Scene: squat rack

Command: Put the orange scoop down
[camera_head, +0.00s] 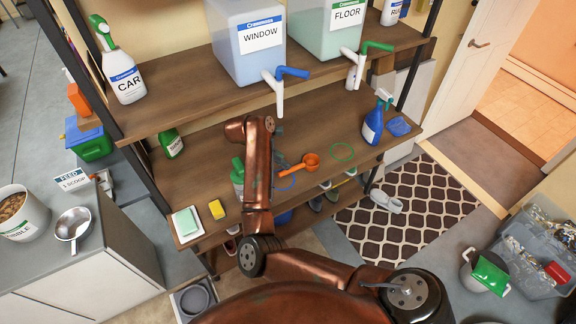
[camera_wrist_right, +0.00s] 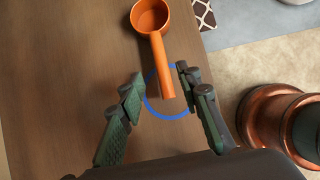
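The orange scoop (camera_head: 311,160) lies on the wooden middle shelf (camera_head: 215,150), its handle pointing toward my right arm. In the right wrist view the scoop (camera_wrist_right: 150,17) has its bowl at the top and its handle reaching down between the fingers. My right gripper (camera_wrist_right: 159,76) is open around the handle, with a gap visible on each side. A blue ring marking (camera_wrist_right: 150,105) is under the handle's end; the bowl lies outside it. In the head view my copper arm hides most of this gripper. My left gripper is not in view.
A green ring (camera_head: 342,152) lies right of the scoop. A blue spray bottle (camera_head: 373,124) stands farther right. The upper shelf (camera_head: 180,80) holds large dispensers.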

